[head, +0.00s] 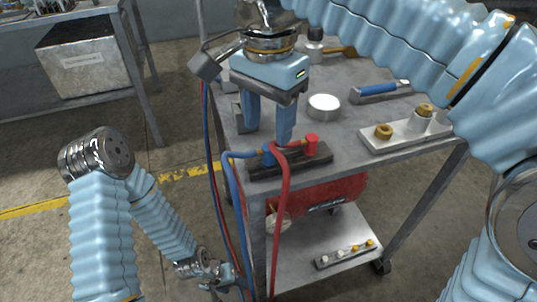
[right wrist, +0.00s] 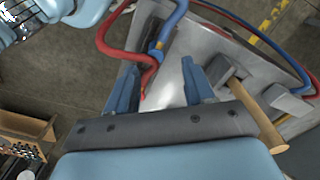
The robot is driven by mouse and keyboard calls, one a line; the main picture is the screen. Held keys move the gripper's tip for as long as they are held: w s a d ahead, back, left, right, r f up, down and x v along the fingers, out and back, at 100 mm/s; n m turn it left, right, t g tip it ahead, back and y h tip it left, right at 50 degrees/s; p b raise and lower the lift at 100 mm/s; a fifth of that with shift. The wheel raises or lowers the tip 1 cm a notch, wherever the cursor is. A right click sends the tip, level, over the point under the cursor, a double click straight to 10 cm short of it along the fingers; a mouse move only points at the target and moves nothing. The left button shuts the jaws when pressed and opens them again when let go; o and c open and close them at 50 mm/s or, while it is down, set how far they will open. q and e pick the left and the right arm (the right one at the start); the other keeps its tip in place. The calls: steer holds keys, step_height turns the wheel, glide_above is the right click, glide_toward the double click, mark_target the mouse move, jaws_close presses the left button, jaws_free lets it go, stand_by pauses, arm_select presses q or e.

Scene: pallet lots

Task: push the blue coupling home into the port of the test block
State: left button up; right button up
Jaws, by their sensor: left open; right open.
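The dark test block (head: 262,168) lies on the near corner of the cart top. The blue coupling (head: 268,154) is at its left part, with the blue hose (head: 230,180) running off left and down. How deep the coupling sits in its port is not clear. My right gripper (head: 270,136) is open, pointing down just above the blue coupling. In the right wrist view its jaws (right wrist: 162,82) are apart, with hoses beyond them. My left gripper (head: 228,277) is open, low beside the cart.
The red hose (head: 284,205) loops over the block and hangs down the cart front. A white round lid (head: 323,106), a blue-handled tool (head: 378,89) and a pale fixture with brass fittings (head: 405,134) are on the cart. A red tank (head: 335,196) sits below.

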mark_target(269, 147)
steer(key=f, duration=0.1)
steer(key=f+b, duration=0.1)
steer(key=f, duration=0.3)
steer(key=shift+s+f, duration=0.1)
steer(key=shift+s, duration=0.25)
steer(key=shift+c, duration=0.5)
jaws_close()
